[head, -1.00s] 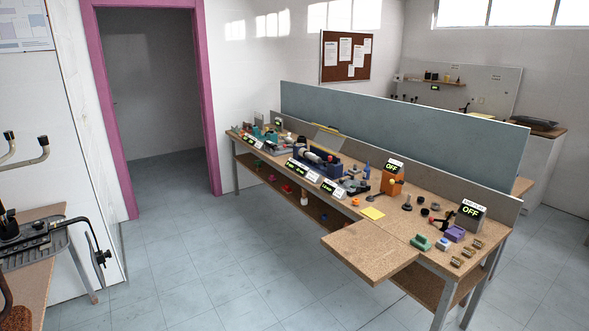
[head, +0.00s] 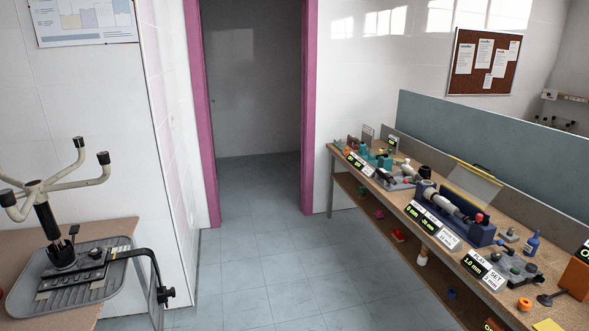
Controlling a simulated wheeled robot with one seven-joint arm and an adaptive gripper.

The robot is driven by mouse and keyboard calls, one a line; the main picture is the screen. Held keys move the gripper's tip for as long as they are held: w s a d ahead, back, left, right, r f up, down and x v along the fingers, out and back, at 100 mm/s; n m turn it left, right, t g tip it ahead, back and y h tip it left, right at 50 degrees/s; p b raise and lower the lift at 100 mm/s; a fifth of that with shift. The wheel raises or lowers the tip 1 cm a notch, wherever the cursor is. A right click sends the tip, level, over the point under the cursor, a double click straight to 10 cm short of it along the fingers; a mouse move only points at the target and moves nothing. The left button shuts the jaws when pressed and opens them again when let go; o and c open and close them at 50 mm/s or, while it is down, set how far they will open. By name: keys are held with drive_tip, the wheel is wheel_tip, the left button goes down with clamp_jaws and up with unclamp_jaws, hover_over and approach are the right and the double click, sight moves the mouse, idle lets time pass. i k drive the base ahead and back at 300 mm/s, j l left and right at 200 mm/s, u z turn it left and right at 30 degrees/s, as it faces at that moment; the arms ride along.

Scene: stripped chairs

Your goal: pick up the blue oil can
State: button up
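The blue oil can (head: 531,244) looks like a small blue bottle with a narrow pale tip. It stands upright on the long workbench (head: 508,309) at the right of the head view. It is behind a grey fixture with dark knobs (head: 512,268) and to the right of a large blue machine with a pale cylinder (head: 452,212). Its base is partly hard to make out. My gripper is not in the head view.
A table (head: 108,256) at the left holds a grey tray (head: 25,296) with an upturned chair base (head: 43,190). Open tiled floor (head: 270,265) leads to a pink-framed doorway (head: 307,110). An orange block (head: 577,275) stands at the right edge. A grey-blue divider (head: 500,150) backs the bench.

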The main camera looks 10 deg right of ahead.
sight(533, 244)
drive_tip(key=i+z, duration=0.2)
drive_tip(key=i, duration=0.35)
drive_tip(key=i+j+z, duration=0.25)
drive_tip(key=i, duration=0.3)
drive_tip(key=i+j+z, duration=0.2)
drive_tip(key=i, duration=0.35)
drive_tip(key=i+l+z, duration=0.15)
drive_tip(key=z, duration=0.25)
drive_tip(key=i+l+z, duration=0.1)
drive_tip(key=i+z, duration=0.5)
drive_tip(key=z, duration=0.15)
drive_tip(key=i+z, duration=0.35)
drive_tip(key=i+j+z, duration=0.15)
drive_tip(key=i+z, duration=0.15)
drive_tip(key=i, duration=0.5)
